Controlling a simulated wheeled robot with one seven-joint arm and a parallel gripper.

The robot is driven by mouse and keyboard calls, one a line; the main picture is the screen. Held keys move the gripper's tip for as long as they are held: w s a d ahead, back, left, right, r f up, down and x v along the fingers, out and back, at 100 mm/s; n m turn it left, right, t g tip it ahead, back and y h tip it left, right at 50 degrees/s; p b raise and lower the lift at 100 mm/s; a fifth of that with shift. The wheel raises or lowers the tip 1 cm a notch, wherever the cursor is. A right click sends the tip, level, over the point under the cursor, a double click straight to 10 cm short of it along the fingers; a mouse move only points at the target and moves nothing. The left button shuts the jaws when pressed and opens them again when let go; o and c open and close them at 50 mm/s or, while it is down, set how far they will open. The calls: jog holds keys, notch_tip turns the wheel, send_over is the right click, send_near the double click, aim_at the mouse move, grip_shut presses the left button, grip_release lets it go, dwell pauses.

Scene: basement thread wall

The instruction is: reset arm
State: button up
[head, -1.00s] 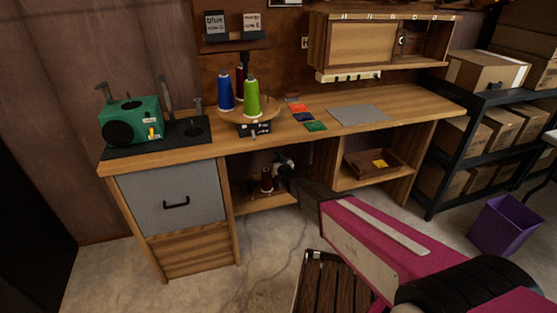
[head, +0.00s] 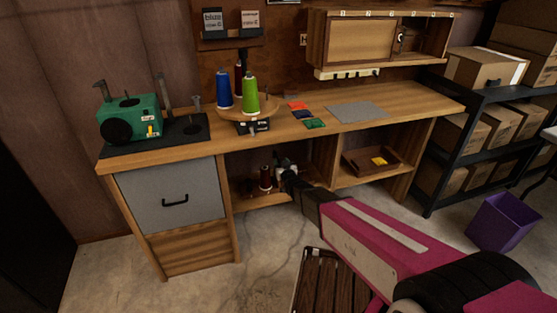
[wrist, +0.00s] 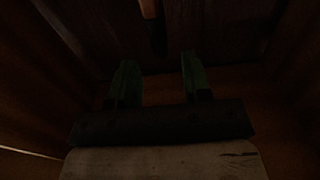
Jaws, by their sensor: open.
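My gripper (head: 281,163) reaches into the open lower bay under the workbench in the head view. In the dark wrist view my gripper (wrist: 158,80) shows two greenish fingers set apart with nothing between them. My magenta arm runs from the lower right up to the bay.
The workbench (head: 400,112) holds a green machine (head: 130,118), a turntable with blue (head: 223,90) and green (head: 250,95) cones, and coloured cards. A slatted stool (head: 330,283) stands below my arm. A purple bin (head: 500,222) and a box shelf (head: 480,100) are right.

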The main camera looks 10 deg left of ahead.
jog(key=s+d+m+g+h, duration=0.2)
jog(key=s+d+g+h, duration=0.15)
jog(key=d, duration=0.85)
jog(key=s+d+m+g+h, duration=0.15)
jog(key=d+h, duration=0.25)
jog(key=d, duration=0.9)
jog(key=s+d+r+m+g+h, duration=0.1)
jog(key=s+d+r+g, duration=0.1)
jog(key=s+d+g, duration=0.3)
jog(key=s+d+r+m+g+h, duration=0.1)
jog(key=s+d+g, duration=0.4)
jog(key=s+d, duration=0.7)
jog(key=shift+d+r+m, duration=0.35)
jog(key=shift+r, duration=0.45)
